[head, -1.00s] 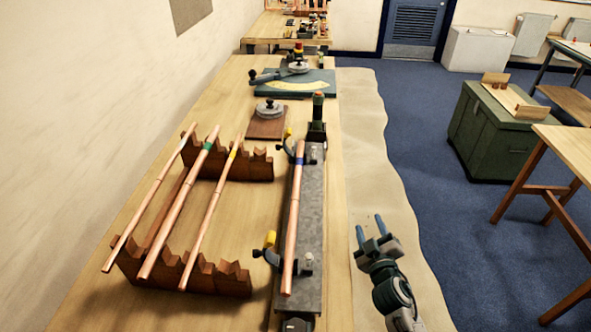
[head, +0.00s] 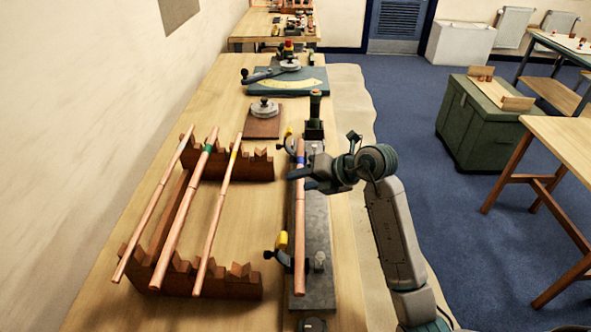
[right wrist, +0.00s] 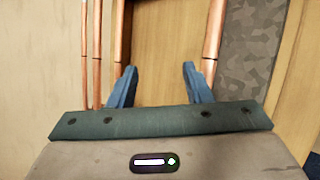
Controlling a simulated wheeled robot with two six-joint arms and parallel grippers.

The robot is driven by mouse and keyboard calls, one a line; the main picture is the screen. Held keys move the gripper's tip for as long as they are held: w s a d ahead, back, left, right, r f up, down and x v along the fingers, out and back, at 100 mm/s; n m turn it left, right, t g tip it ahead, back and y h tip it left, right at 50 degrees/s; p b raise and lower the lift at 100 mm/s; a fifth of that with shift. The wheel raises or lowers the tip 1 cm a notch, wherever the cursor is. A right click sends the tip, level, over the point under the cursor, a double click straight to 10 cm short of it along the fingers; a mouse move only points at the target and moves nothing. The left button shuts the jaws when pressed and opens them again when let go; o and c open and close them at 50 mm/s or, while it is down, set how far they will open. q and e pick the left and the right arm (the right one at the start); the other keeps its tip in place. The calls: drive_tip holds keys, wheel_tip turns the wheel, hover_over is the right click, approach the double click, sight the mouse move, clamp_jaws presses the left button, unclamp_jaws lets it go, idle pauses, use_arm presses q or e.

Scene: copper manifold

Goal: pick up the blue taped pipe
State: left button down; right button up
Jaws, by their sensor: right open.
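The blue taped pipe (head: 300,235) is a copper pipe lying lengthwise along a grey metal fixture (head: 318,262), with a blue band near its far end. My right gripper (head: 299,179) is open and empty. In the head view its fingers point left and overlap the pipe just below the blue band. In the right wrist view the pipe (right wrist: 214,38) passes beside the right finger, not between the fingers (right wrist: 159,68). I cannot tell the gripper's height above it. My left gripper is out of view.
Three more copper pipes, one with green tape (head: 183,215) and one with yellow (head: 217,215), lie across a notched wooden rack (head: 240,284) to the left.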

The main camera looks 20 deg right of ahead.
drive_tip(key=d+m+g+h, duration=0.1)
drive_tip(key=d+h, duration=0.3)
drive_tip(key=p, duration=0.2)
approach(302, 191)
drive_tip(key=x, duration=0.3)
drive_tip(key=shift+w+a, duration=0.1)
drive_tip(key=p+x, duration=0.2)
drive_tip(key=x, duration=0.2)
drive_tip(key=shift+f+p, duration=0.25)
drive_tip(key=shift+p, duration=0.05)
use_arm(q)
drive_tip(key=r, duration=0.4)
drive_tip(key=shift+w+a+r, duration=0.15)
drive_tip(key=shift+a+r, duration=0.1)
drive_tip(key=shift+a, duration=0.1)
use_arm(e)
drive_tip(key=shift+w+a+f, duration=0.15)
drive_tip(key=shift+w+f, duration=0.1)
drive_tip(key=shift+f, duration=0.15)
clamp_jaws()
drive_tip(key=shift+r, duration=0.1)
